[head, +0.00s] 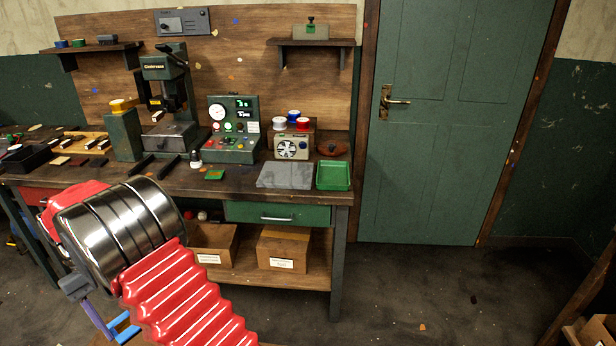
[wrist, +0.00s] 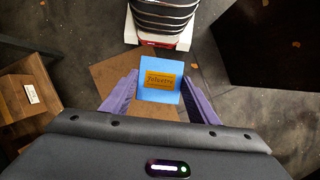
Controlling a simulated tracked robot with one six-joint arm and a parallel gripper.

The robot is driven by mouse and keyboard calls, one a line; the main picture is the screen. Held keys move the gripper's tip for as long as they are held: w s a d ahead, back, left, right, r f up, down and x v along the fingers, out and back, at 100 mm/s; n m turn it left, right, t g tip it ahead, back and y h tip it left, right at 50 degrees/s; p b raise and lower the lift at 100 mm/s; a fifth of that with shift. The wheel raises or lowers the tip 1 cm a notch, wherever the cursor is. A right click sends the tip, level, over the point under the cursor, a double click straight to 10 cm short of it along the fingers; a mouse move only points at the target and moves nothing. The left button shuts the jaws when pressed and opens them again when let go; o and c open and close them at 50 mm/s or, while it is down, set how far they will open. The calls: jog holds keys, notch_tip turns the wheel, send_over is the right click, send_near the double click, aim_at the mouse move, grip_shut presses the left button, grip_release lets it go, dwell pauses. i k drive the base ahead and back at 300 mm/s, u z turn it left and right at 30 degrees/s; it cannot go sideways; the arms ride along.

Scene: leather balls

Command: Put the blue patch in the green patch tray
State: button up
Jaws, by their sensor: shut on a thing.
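My gripper (wrist: 160,100) has purple fingers and is shut on the blue patch (wrist: 159,66), a flat blue square with an orange label. In the head view my gripper (head: 108,328) is low at the left, partly behind my red bellows arm, and a bit of blue (head: 123,326) shows at its fingers. The green tray (head: 333,176) lies empty on the right end of the workbench, well above and right of my gripper in the picture. A small green patch with an orange label (head: 214,174) lies on the bench, left of the tray.
A grey slab (head: 286,175) lies just left of the tray. A control box (head: 233,130), a press (head: 168,95) and a radio (head: 292,146) stand behind. Cardboard boxes (head: 283,248) sit on the shelf below. A brown surface (wrist: 113,72) lies under the held patch.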

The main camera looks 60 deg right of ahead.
aim_at(333, 177)
jog(key=z, duration=3.6)
jog(key=k, duration=0.1)
jog(key=u, duration=2.3)
